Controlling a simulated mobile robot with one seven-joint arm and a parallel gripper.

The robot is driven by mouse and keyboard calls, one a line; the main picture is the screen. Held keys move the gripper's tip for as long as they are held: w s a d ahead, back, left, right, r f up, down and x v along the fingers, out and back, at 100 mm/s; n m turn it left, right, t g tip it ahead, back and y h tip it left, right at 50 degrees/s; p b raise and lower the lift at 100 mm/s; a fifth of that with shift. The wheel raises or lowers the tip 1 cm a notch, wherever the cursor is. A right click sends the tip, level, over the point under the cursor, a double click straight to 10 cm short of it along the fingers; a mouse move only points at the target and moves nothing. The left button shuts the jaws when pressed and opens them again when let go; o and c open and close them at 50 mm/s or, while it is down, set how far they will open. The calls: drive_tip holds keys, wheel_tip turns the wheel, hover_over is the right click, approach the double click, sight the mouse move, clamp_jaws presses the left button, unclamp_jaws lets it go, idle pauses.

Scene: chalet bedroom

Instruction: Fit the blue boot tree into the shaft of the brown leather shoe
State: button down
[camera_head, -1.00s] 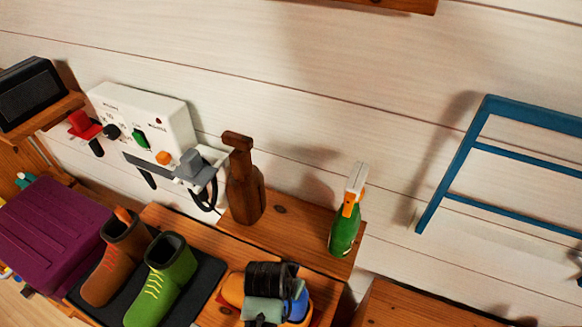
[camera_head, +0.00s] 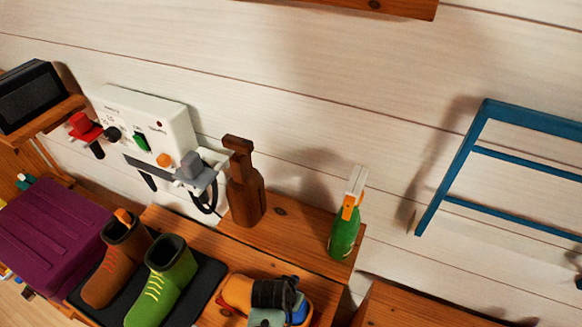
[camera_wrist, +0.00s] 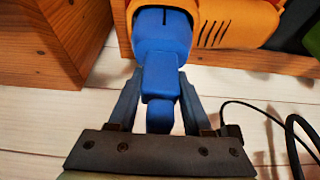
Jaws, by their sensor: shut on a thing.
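The blue boot tree (camera_wrist: 160,70) fills the middle of the wrist view. My gripper (camera_wrist: 157,88) is shut on its narrow part, one finger on each side. In the head view a bit of blue (camera_head: 299,311) shows beside my dark wrist at the bottom edge; the fingers are mostly hidden there. The brown leather shoe (camera_head: 112,272) stands upright on a dark mat at the lower left, well to the left of my gripper. An orange piece shows at its dark shaft opening; the inside cannot be seen clearly.
A green boot (camera_head: 161,286) stands right beside the brown shoe. An orange-yellow shoe (camera_head: 237,291) is partly behind my wrist. A brown wooden bottle shape (camera_head: 245,190) and a green spray bottle (camera_head: 344,232) stand on the ledge behind. A purple box (camera_head: 50,235) is at left.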

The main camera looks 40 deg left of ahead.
drive_tip(key=shift+c, duration=1.6)
unclamp_jaws()
drive_tip(key=shift+f, duration=0.1)
drive_tip(key=shift+r, duration=0.25)
drive_tip(key=v, duration=1.2)
drive_tip(key=shift+f, duration=0.15)
